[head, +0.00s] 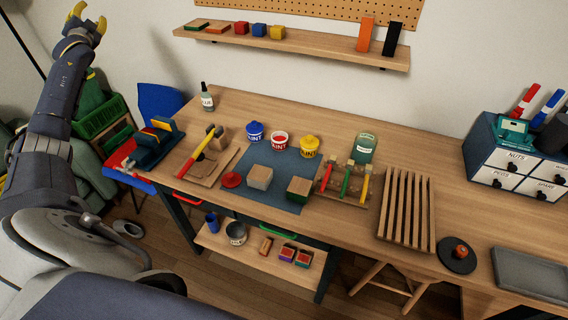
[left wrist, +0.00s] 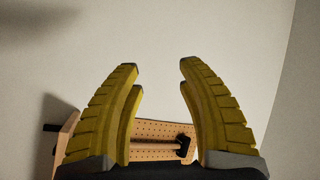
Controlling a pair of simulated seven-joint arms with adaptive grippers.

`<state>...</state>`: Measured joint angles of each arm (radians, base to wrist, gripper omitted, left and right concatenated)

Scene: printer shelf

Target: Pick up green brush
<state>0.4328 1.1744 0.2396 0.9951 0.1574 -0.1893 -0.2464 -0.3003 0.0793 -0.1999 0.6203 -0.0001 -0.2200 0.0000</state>
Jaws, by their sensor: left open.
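The green brush (head: 345,183) stands in a wooden rack (head: 336,200) on the workbench, between a red brush (head: 326,177) and a yellow brush (head: 364,187). My left gripper (head: 90,16) is raised at the top left in the head view, in front of the wall and far from the brushes. Its yellow fingers are spread apart and empty. My right gripper is not in view.
Paint pots (head: 280,142), a green jar (head: 364,147) and a slatted rack (head: 405,210) stand around the brush rack. A blue mat (head: 262,202) with blocks lies to its left. A wall shelf (head: 300,43) hangs above. A drawer unit (head: 515,165) stands at right.

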